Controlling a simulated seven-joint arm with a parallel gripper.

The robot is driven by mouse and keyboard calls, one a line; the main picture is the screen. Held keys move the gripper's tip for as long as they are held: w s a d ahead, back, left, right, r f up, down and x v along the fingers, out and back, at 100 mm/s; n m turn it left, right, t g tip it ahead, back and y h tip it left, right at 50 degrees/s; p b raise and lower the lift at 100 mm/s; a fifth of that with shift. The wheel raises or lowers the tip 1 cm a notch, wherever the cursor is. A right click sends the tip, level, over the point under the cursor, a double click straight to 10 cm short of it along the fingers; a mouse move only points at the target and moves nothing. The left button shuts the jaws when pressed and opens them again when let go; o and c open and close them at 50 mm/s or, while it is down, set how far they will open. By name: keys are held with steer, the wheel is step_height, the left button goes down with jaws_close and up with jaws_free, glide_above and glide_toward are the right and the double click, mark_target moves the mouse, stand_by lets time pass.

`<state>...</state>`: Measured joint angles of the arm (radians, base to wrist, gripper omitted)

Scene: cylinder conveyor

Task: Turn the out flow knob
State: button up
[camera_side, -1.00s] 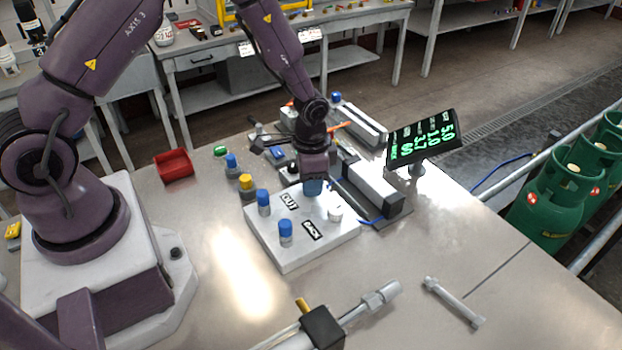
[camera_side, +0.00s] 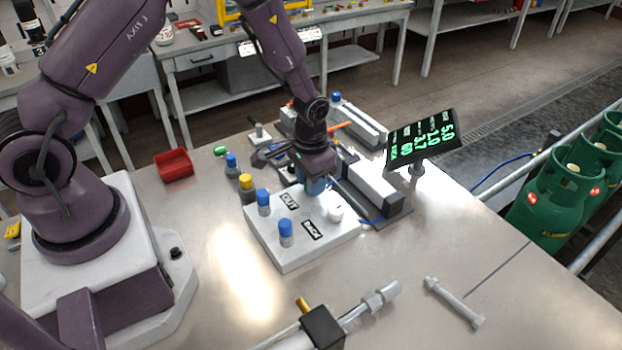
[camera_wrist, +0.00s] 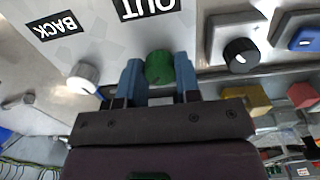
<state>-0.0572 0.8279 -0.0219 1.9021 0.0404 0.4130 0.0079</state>
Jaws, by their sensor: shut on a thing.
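The green out flow knob (camera_wrist: 159,67) sits beside the OUT label (camera_wrist: 147,8) on a white panel (camera_side: 336,236). In the wrist view my gripper (camera_wrist: 159,72) is shut on the knob, with one blue finger on each side. In the side view my gripper (camera_side: 316,186) is down at the panel's far edge and hides the knob. The OUT label (camera_side: 289,200) shows there too.
A white knob (camera_side: 336,213) and the BACK label (camera_side: 312,230) are close by on the panel. Several blue-capped cylinders, one at the panel's front (camera_side: 286,234), stand left of my gripper. A display (camera_side: 422,140) with green digits stands to the right.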

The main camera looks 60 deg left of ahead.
steer(key=shift+w, duration=0.1)
steer(key=o, duration=0.9)
step_height(320, 180, up, 13)
steer(key=s+r+t, duration=0.2)
steer(key=s+r, duration=0.4)
steer(key=s+d+r+t, duration=0.1)
steer(key=s+r, duration=0.5)
steer(key=s+r+t, duration=0.2)
steer(key=s+r, duration=0.4)
steer(key=s, duration=0.1)
steer(key=shift+d+r+t, duration=0.15)
steer(key=shift+d+t, duration=0.1)
steer(key=shift+t, duration=0.05)
